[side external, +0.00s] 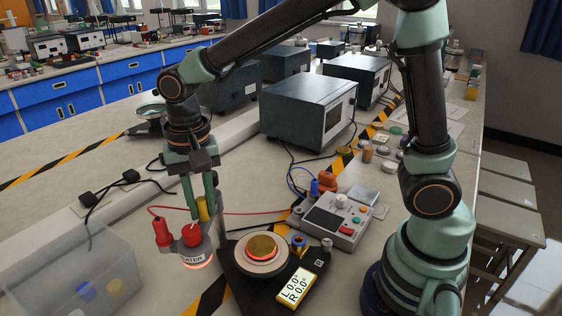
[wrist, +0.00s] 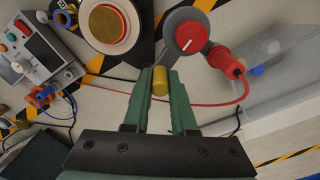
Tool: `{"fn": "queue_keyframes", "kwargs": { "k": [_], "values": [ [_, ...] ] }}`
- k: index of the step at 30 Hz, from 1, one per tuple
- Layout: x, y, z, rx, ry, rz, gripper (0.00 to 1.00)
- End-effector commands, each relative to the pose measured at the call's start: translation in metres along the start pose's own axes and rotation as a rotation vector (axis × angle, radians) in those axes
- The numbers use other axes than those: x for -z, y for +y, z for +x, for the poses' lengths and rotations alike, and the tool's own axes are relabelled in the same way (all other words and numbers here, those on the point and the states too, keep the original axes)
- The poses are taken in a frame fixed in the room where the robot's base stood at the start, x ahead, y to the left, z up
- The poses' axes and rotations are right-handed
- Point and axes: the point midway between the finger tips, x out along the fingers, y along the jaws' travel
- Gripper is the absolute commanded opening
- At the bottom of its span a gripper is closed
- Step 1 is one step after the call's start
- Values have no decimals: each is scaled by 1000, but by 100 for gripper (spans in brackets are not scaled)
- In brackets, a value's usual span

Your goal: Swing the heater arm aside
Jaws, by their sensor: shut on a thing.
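The heater head (side external: 193,245) is a grey cylinder with a red knob and an orange glow underneath. In the side view it hangs left of the round stage (side external: 285,265), clear of the brass disc (side external: 261,247) on it. The red knob also shows at the top of the wrist view (wrist: 190,37). A yellow handle (wrist: 160,83) joins the heater arm. My gripper (wrist: 161,78) is shut on this handle, one green finger on each side. In the side view my gripper (side external: 202,205) reaches down beside the heater, and the fingers partly hide the handle.
A lit yellow readout (side external: 297,287) shows L 0.0° and R 0.0°. A control box (side external: 338,218) stands right of the stage. A clear bin (side external: 75,270) stands left of the heater. A red cable (side external: 262,212) crosses the bench behind the stage.

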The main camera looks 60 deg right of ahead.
Motion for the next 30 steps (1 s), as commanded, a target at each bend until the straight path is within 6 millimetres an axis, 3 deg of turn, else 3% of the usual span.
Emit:
{"fn": "queue_keyframes", "kwargs": {
  "k": [15,30],
  "values": [
    [8,-11,-3,8,4,202,0],
    [10,-13,-3,9,4,253,0]
  ]
}}
